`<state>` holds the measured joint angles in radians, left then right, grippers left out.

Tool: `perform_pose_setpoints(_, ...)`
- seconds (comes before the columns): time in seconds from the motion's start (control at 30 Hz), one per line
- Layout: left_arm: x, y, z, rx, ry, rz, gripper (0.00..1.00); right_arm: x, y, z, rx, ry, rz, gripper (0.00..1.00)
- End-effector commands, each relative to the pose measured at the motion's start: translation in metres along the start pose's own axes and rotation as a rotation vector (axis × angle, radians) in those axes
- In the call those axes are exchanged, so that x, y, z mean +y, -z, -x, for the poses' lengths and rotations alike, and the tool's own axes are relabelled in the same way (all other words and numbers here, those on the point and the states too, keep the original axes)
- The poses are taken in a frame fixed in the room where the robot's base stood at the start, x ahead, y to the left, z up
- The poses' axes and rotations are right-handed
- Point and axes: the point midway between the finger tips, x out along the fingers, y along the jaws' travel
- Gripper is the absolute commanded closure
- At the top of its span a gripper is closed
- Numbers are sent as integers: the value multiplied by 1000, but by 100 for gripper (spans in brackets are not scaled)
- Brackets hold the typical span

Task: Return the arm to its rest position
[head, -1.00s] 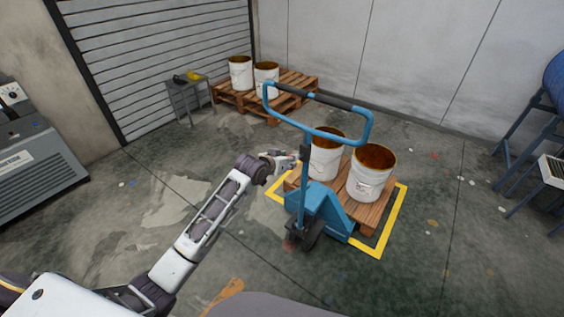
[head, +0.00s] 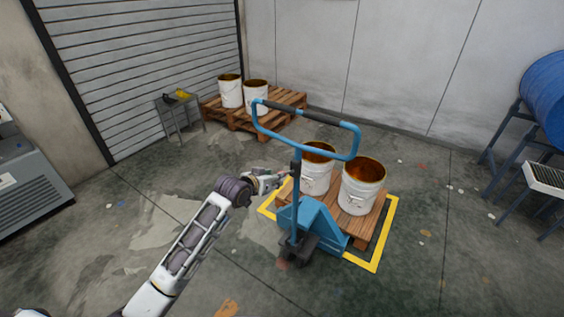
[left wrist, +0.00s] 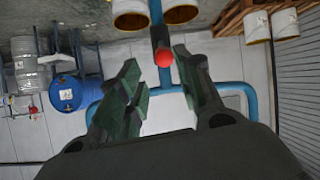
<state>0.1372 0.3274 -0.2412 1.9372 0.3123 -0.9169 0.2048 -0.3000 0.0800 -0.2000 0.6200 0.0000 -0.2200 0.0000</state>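My left gripper (head: 279,180) is beside the upright bar of a blue pallet jack (head: 318,222), below its handle loop (head: 262,121). In the left wrist view the two dark green fingers of the left gripper (left wrist: 160,70) stand apart with nothing held. I cannot tell how far the knob is from the fingers. The blue handle loop (left wrist: 232,85) runs behind the fingers. My right gripper is in neither view.
The jack sits at a wooden pallet (head: 362,228) with two white buckets (head: 361,192), inside a yellow floor outline (head: 372,266). Another pallet (head: 243,124) with buckets and a small grey table (head: 180,108) stand at the back. A blue drum (head: 545,97) is at right.

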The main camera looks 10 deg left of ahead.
Motion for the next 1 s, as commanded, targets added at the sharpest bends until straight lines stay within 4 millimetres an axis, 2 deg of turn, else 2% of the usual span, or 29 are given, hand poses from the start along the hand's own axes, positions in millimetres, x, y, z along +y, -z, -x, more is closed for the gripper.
perform_pose_setpoints(0.17, -1, -3, -2, -4, 2, 1, 65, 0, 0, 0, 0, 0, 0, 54)
perform_pose_setpoints(0.27, -5, -14, -8, -17, 9, 6, 65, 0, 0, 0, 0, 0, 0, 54)
perform_pose_setpoints(0.37, -13, -35, -18, -42, 21, 13, 65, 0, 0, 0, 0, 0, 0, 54)
perform_pose_setpoints(0.47, -24, -65, -32, -76, 40, 20, 65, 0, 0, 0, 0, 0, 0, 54)
perform_pose_setpoints(0.7, -52, -166, -63, -184, 91, 37, 65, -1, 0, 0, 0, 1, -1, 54)
perform_pose_setpoints(1.0, -75, -302, -76, -322, 140, 40, 65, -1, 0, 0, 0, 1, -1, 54)
